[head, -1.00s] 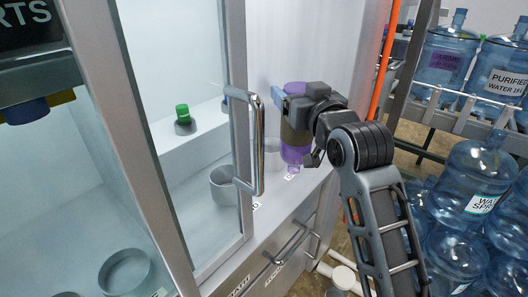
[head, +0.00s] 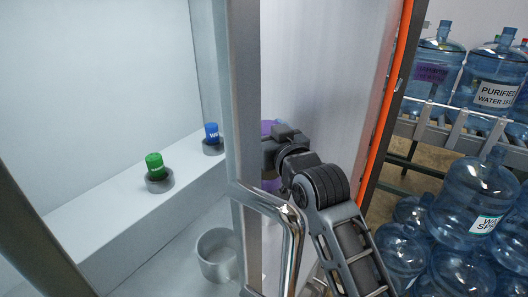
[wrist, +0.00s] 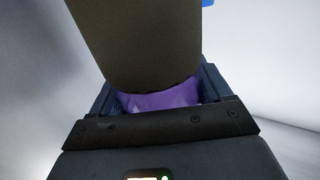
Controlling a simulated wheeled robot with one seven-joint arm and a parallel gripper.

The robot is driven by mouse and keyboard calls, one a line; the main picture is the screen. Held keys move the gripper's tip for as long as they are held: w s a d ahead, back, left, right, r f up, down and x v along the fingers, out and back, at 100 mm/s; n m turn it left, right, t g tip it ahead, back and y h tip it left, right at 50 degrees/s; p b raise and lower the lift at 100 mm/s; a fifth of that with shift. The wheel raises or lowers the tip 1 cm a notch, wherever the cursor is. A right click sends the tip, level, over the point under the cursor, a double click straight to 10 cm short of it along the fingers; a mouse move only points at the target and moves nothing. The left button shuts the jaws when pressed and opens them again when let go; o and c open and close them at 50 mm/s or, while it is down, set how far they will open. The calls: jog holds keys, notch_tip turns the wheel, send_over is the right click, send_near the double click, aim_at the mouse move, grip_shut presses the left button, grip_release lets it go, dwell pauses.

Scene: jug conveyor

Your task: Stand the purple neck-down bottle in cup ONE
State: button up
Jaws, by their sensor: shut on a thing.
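The purple bottle (head: 270,185) is held in my gripper (head: 268,154). In the head view the door frame and my gripper hide most of it, with purple showing above and below the jaws. An empty grey cup (head: 217,255) stands on the lower surface behind the glass, left of my gripper. No cup number is readable now. Whether another cup stands below the bottle is hidden.
A green item (head: 155,166) and a blue one (head: 212,132) stand in grey cups on a raised ledge. A metal door frame (head: 245,120) with a handle (head: 290,225) stands close before my arm. Large blue water jugs (head: 470,195) fill the right.

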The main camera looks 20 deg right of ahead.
jog(key=shift+f, duration=2.05)
jog(key=shift+f, duration=0.2)
jog(key=o, duration=1.3)
jog(key=shift+c, duration=0.2)
jog(key=s+b, duration=0.1)
jog(key=s, duration=1.1)
jog(key=shift+d+r+b, duration=0.2)
jog(key=shift+b, duration=0.1)
